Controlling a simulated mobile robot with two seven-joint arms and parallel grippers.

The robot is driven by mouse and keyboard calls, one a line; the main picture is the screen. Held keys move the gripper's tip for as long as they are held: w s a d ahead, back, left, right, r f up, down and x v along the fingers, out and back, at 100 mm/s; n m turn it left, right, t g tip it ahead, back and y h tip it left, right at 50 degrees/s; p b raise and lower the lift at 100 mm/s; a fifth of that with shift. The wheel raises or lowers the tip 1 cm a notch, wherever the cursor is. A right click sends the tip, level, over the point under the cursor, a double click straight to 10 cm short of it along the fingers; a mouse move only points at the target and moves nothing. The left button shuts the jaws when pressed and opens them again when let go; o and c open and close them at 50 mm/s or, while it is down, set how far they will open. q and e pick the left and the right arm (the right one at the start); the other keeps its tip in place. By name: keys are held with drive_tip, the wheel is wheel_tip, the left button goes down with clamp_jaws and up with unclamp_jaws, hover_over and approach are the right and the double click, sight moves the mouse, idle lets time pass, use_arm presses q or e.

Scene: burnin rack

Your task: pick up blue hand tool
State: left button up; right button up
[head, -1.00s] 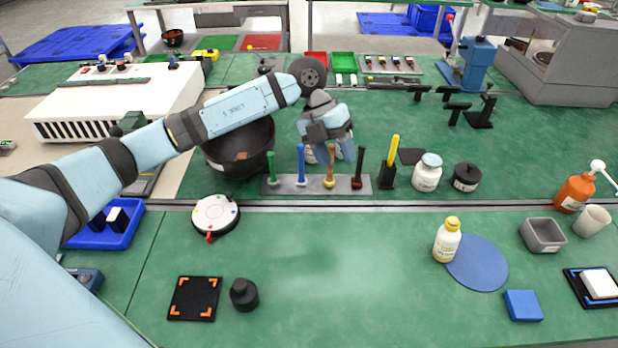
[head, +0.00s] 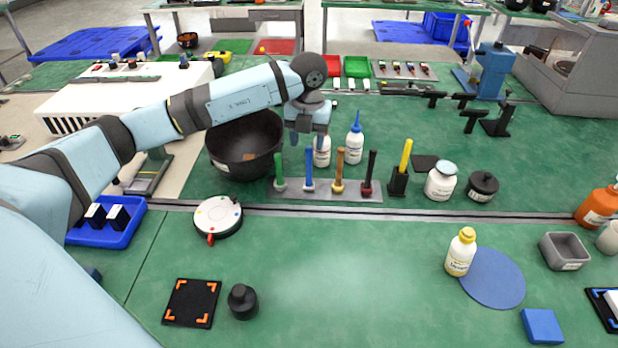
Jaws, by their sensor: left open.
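The blue hand tool (head: 308,166) stands upright in a grey rack (head: 352,194). It stands between a green hand tool (head: 279,170) and an orange one (head: 339,172); a dark red one (head: 370,174) is at the rack's right end. My left gripper (head: 308,142) is open and empty, pointing down. In the picture it is just above the top of the blue tool; I cannot tell the exact gap in depth. My right gripper is not in view.
A large black bowl (head: 240,148) stands left of my gripper. A white bottle (head: 321,150) and a blue-capped bottle (head: 354,142) stand close behind the rack. A black holder with a yellow tool (head: 402,165) is to the right.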

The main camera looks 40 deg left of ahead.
use_arm(q)
hover_over(309, 180)
drive_tip(key=f, duration=0.5)
drive_tip(key=shift+w+a+f, duration=0.1)
drive_tip(key=shift+w+a, duration=0.15)
drive_tip(key=shift+w, duration=0.1)
clamp_jaws()
